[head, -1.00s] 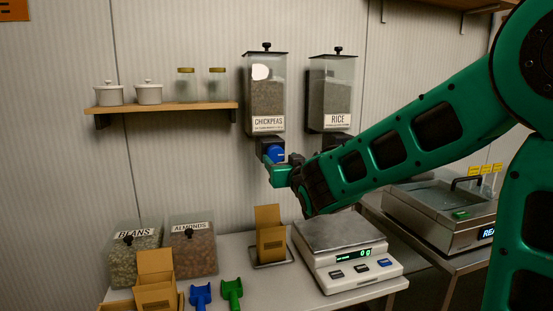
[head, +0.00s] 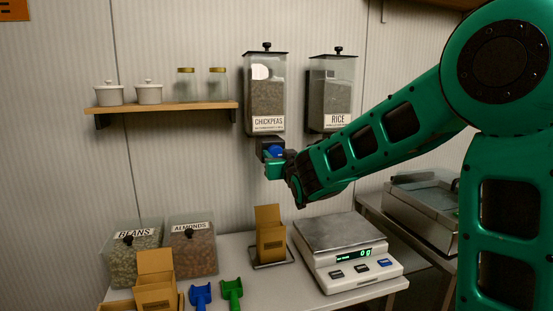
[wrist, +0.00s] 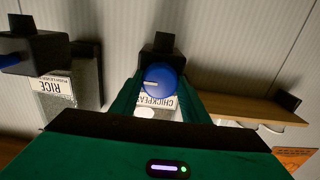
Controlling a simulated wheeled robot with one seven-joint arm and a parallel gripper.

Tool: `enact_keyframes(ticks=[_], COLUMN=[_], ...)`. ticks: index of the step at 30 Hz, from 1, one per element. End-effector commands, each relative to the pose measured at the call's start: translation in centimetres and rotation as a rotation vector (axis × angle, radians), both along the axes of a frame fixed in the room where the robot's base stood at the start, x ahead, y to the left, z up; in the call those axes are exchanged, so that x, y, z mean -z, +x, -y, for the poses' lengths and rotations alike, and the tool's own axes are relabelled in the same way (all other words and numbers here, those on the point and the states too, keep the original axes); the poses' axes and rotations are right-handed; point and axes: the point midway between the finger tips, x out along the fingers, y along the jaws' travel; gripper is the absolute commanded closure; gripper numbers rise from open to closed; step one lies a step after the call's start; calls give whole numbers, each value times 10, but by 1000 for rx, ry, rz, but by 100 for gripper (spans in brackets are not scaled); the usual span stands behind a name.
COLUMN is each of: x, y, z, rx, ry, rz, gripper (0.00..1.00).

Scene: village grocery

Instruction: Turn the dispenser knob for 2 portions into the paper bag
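The chickpeas dispenser (head: 267,97) hangs on the wall. Its round blue knob (wrist: 162,81) has a white mark and sits below the bin; it also shows in the head view (head: 275,152). My gripper (wrist: 162,92) is at the knob, one finger on each side. The fingertips look very close to the knob's sides; whether they press on it is unclear. The open brown paper bag (head: 270,240) stands upright on a small tray on the counter, below the dispenser. The bag's inside bottom is hidden.
A rice dispenser (head: 331,92) hangs to the right, partly behind my arm. A scale (head: 338,240) reading 0 g stands right of the bag. Bins of beans (head: 136,260) and almonds (head: 191,252), blue and green scoops (head: 232,289) and another paper bag (head: 156,280) are at left.

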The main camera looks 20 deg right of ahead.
Motion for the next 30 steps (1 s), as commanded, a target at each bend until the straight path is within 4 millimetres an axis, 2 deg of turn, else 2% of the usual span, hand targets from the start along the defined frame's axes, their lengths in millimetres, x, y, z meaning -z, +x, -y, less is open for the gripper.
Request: enact_keyframes(ticks=[8,14,30], x=[0,0,1], y=[0,0,0], z=[1,1,3], rx=[6,6,9], ry=[36,143,639], rz=[0,-1,-2], gripper=[81,81,81])
